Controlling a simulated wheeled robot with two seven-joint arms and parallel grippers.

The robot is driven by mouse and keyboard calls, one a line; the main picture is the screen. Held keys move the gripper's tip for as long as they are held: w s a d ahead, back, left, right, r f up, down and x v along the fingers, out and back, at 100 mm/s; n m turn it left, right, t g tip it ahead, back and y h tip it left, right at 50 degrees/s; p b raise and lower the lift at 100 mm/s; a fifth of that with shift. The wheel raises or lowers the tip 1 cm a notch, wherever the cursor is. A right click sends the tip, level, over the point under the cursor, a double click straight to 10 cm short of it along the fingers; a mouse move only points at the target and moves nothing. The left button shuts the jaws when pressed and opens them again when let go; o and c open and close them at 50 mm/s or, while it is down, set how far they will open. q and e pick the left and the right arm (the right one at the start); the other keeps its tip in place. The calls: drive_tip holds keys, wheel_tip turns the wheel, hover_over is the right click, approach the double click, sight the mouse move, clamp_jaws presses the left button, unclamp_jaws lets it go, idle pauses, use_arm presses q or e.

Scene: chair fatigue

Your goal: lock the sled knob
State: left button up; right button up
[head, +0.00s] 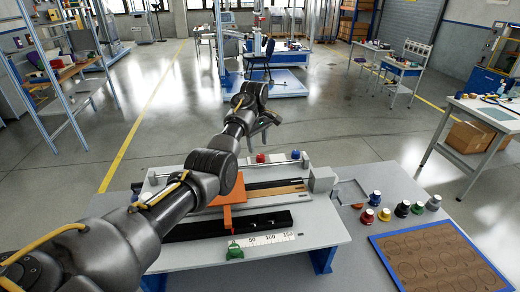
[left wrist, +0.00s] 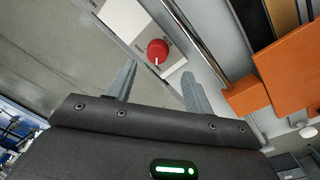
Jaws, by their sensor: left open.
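A round red knob (left wrist: 158,52) with a pale pointer line sits on a white plate in the left wrist view, just beyond and between my fingertips. In the head view a small red knob (head: 260,158) shows at the back of the bench fixture. My left gripper (head: 264,128) is above and behind the fixture, its two fingers apart and nothing between them. In the left wrist view the open left gripper (left wrist: 159,78) points at the red knob without visibly touching it. The orange sled (head: 228,198) stands on the dark rail. My right gripper is not in view.
A blue knob (head: 295,154) is right of the red one. A green piece (head: 235,250) is by the white scale (head: 262,241) in front. Several coloured knobs stand at right near a brown board (head: 440,258).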

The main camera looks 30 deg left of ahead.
sight(260, 156)
use_arm(q)
drive_tip(key=f, duration=0.2)
drive_tip(key=f+p, duration=0.1)
drive_tip(key=f, duration=0.1)
drive_tip(key=shift+w+d+f, duration=0.1)
drive_tip(key=shift+w+d, duration=0.1)
drive_tip(key=shift+w, duration=0.2)
drive_tip(key=shift+f, duration=0.25)
drive_tip(key=shift+s+f, duration=0.1)
drive_tip(key=shift+f, duration=0.25)
drive_tip(key=c, duration=1)
drive_tip(key=shift+o, duration=0.2)
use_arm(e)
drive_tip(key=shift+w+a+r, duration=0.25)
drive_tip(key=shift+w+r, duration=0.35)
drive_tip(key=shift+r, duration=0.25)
